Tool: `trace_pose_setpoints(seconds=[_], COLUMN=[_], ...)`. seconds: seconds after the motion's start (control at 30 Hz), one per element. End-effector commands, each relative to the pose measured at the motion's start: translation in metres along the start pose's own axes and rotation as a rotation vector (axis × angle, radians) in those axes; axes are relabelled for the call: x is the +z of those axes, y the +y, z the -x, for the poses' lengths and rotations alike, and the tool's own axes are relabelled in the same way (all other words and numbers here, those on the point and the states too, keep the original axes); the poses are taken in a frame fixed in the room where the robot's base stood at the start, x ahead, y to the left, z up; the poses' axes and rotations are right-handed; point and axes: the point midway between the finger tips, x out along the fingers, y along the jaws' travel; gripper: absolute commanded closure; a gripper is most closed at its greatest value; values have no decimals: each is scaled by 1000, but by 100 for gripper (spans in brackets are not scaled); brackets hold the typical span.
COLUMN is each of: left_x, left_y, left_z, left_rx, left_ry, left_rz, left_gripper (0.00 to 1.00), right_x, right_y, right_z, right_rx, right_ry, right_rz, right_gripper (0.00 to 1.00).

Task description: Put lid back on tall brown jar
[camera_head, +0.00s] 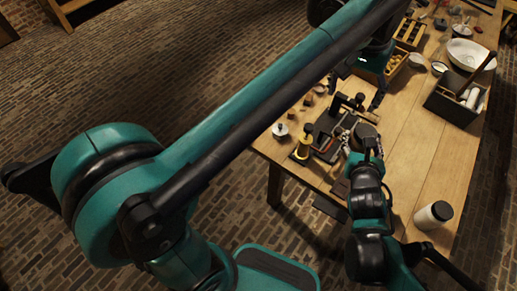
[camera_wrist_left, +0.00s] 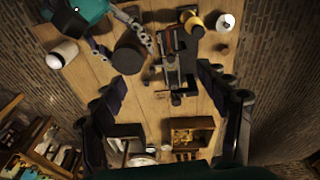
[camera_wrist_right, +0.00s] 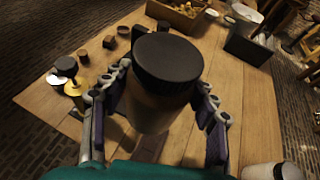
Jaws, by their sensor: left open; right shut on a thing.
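The tall brown jar (camera_wrist_right: 150,112) stands between the fingers of my right gripper (camera_wrist_right: 162,90), which is shut on its body. A wide black lid (camera_wrist_right: 168,58) covers its top in the right wrist view; I cannot tell how firmly it is seated. The dark round top also shows in the head view (camera_head: 366,130) and the left wrist view (camera_wrist_left: 128,60). My left gripper (camera_head: 362,86) is open and empty above the table, farther back than the jar. Its spread fingers (camera_wrist_left: 164,84) show in the left wrist view, apart from the jar.
A white jar with a black top (camera_head: 434,214) stands near the right edge of the wooden table (camera_head: 405,130). Small tools and a yellow spool (camera_head: 303,148) lie left of the brown jar. A dark caddy (camera_head: 452,104) and a wooden box (camera_wrist_left: 192,134) stand farther back.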

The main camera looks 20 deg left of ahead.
Motion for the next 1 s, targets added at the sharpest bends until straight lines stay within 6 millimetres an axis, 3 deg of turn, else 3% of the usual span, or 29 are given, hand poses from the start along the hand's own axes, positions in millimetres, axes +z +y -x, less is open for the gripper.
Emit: trace_pose_setpoints(seconds=[0.03,0.2,0.5,0.73,1.0], left_x=[12,49,129,174,187], left_y=[-18,-65,-130,-156,-163], left_z=[-6,-30,-93,-136,-151], left_rx=[1,-2,-44,-84,-100], left_ry=[33,148,346,449,485], left_rz=[18,59,125,155,163], left_gripper=[25,25,25,25,25], right_x=[0,0,0,0,0], right_y=[0,0,0,0,0], right_z=[0,0,0,0,0], right_rx=[0,0,0,0,0], right_ry=[-1,-1,-1,-1,-1], right_rz=[0,0,0,0,0], right_gripper=[100,100,100,100,100])
